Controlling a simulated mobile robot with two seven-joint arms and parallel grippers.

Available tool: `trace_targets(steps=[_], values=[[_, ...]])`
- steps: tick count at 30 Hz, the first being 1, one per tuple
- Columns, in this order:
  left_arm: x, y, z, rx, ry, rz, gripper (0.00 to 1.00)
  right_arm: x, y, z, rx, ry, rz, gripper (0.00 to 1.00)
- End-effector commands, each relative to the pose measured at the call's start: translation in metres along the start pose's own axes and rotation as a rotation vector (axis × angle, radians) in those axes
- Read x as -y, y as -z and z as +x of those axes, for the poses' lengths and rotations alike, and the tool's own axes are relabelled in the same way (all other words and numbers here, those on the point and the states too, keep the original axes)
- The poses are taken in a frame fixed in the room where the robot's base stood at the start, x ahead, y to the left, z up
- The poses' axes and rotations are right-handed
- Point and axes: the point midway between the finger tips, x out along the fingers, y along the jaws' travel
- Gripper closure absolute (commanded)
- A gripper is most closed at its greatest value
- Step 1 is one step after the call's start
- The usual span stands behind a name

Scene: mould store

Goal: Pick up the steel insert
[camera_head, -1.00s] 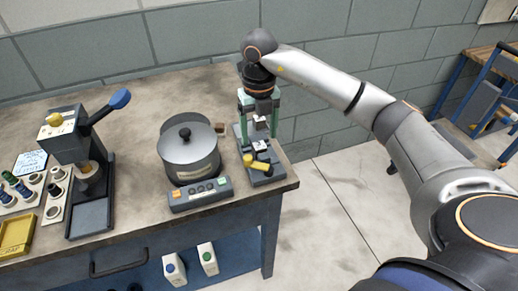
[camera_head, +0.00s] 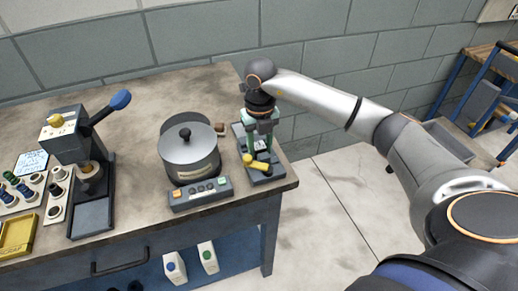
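My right gripper (camera_head: 258,146) points down at the right end of the bench, over a small dark fixture (camera_head: 268,176) with a yellow handle (camera_head: 256,162). Its green fingers show apart, one on each side of the fixture's middle, so it looks open. I cannot make out the steel insert for certain; the gripper hides the middle of the fixture, where a small pale piece showed earlier. Whether the fingers touch anything is too small to tell. My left gripper is not in view.
A grey lidded pot (camera_head: 190,152) and a control box with buttons (camera_head: 201,194) stand close left of the fixture. A lever press (camera_head: 78,150) stands further left, beside racks of small parts and a yellow tray (camera_head: 17,235). The bench's right edge is near the fixture.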

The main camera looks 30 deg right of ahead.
Motion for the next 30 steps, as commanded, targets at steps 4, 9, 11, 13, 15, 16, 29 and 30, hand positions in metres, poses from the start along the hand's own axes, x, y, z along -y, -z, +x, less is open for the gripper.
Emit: trace_targets(steps=[4,9,11,13,15,16,29,30], values=[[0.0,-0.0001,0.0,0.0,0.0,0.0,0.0,-0.0002,-0.0001,-0.0002,0.0,0.0,0.0,0.74],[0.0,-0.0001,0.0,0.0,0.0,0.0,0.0,-0.0002,-0.0001,-0.0003,0.0,0.0,0.0,0.94],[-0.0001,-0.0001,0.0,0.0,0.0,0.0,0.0,-0.0002,-0.0001,-0.0003,0.0,0.0,0.0,1.0],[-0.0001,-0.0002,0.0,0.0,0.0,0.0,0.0,-0.0002,-0.0001,-0.0003,0.0,0.0,0.0,1.0],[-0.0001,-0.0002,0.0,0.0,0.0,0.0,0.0,-0.0002,-0.0001,-0.0004,0.001,0.0,0.0,1.0],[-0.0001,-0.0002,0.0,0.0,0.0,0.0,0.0,-0.0002,-0.0001,-0.0004,0.001,0.0,0.0,1.0],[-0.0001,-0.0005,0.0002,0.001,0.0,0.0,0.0,-0.0003,-0.001,-0.0056,0.004,-0.002,0.0,1.0],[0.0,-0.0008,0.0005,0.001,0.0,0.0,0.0,-0.0005,-0.0012,-0.0095,0.005,-0.003,0.0,1.0]])
